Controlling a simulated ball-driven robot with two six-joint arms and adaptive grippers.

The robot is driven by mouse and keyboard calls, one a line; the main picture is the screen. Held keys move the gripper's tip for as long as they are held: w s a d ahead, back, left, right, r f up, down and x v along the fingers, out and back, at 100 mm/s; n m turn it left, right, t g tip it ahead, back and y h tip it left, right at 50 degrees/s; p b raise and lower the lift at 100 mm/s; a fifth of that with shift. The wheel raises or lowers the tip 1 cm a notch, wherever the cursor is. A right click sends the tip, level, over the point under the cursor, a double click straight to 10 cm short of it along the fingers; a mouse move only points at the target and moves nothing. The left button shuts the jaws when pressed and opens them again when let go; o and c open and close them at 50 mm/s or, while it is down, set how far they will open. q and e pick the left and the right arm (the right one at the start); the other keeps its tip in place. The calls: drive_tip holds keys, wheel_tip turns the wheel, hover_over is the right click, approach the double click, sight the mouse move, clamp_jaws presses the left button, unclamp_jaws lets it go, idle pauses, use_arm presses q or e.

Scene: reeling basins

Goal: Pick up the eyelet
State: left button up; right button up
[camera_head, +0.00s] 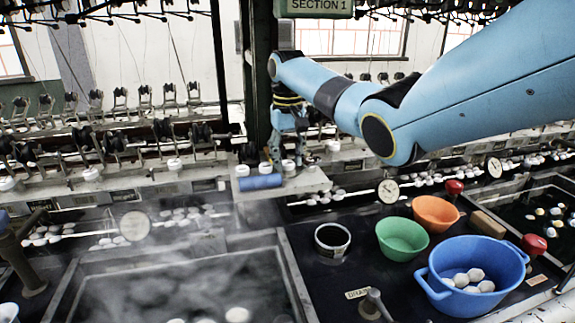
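My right arm reaches in from the upper right. Its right gripper (288,158) points down over a small pale shelf (305,181) in front of the dark post. Its fingers look apart, with a small white piece (288,165) showing between or behind them; contact cannot be told. A blue cylinder (260,182) lies on the shelf just left of the gripper. Another small white piece (242,170) sits beside the cylinder. I cannot single out the eyelet for sure at this size. My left gripper is not in view.
Below is a dark counter with a steaming basin (75,280), a dark-filled cup (332,239), a green bowl (402,238), an orange bowl (436,213) and a blue tub (470,262) holding white cocoons. Reeling machinery lines the back; the dark post (262,75) stands close by the gripper.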

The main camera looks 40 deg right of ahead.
sight(287, 162)
drive_tip(key=shift+f, duration=0.2)
drive_tip(key=c, duration=0.5)
wheel_tip(287, 162, up, 10)
drive_tip(key=shift+r, duration=0.1)
idle(0.5)
